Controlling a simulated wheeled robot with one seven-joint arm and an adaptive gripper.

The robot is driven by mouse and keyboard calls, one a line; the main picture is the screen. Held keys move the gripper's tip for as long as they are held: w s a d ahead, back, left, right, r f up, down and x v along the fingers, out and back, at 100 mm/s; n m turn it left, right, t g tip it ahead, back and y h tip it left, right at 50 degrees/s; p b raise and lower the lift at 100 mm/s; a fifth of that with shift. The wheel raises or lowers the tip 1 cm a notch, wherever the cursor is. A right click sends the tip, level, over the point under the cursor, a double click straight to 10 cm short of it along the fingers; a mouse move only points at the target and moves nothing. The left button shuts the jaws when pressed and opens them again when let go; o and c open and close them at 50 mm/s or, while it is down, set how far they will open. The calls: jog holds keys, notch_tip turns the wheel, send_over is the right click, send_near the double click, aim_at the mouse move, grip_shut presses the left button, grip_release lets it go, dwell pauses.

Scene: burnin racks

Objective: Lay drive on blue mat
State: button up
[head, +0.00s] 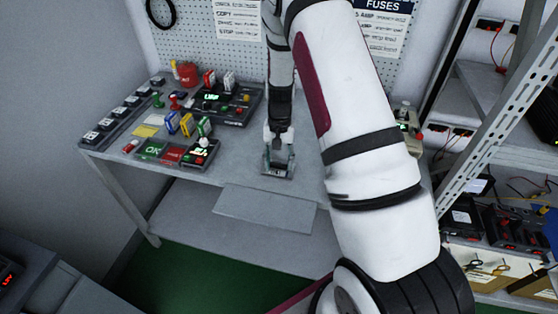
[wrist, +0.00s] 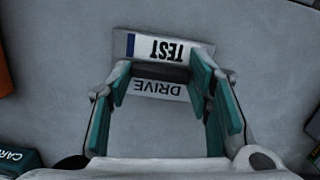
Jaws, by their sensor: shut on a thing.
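The drive (wrist: 158,90) is a small block with a white DRIVE label, upside down in the wrist view. It lies between the teal-padded fingers of my gripper (wrist: 165,82), which are shut on it. A white TEST plate with a blue stripe (wrist: 160,47) shows just beyond it; I cannot tell whether it is part of the drive or lies on the bench. In the head view my gripper (head: 278,165) points down over the front middle of the grey bench (head: 235,165). I cannot tell whether the drive touches the bench. No blue mat is recognisable in either view.
A black control box with a green display (head: 225,103) and several small coloured items stand on the bench's left half. Green OK and red pads (head: 158,149) lie near its front left. A metal rack (head: 480,120) stands at the right.

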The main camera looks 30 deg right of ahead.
jog(key=shift+f, duration=0.1)
jog(key=o, duration=1.2)
